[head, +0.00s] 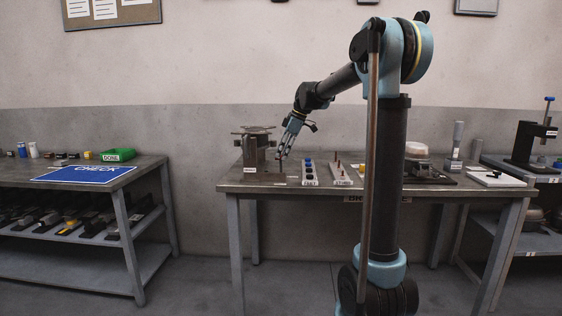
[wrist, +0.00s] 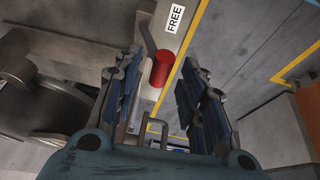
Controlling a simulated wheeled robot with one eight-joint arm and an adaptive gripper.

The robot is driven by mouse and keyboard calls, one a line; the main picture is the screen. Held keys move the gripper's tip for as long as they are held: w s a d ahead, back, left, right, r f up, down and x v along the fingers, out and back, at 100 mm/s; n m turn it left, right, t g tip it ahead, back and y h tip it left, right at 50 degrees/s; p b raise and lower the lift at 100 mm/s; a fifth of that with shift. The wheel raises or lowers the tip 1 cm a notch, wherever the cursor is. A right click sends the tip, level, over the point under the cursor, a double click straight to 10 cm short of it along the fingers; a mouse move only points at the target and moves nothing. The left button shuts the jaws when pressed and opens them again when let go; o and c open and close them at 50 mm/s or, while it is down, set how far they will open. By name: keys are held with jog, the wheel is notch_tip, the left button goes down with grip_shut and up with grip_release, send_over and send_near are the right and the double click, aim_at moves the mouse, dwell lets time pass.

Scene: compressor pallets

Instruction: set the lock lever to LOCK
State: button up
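In the wrist view, the lock lever has a red grip (wrist: 160,68) on a grey metal arm. A white label reading FREE (wrist: 175,18) is fixed beside it; no LOCK label is readable. My gripper (wrist: 157,80) is open, its two dark fingers apart on either side of the red grip in the picture. I cannot tell whether the grip is fully between the fingertips or just beyond them; no finger visibly touches it. In the head view, my gripper (head: 284,152) points down beside the grey metal fixture (head: 255,150) at the table's left end. The lever is not clear there.
The middle table (head: 230,187) also holds small trays (head: 309,172) right of my gripper. A left bench (head: 150,162) carries a blue CHECK mat (head: 84,174) and a green DONE bin (head: 118,155). A press-like stand (head: 525,147) is at right.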

aim_at(281, 165)
jog(key=shift+x, duration=1.65)
grip_shut()
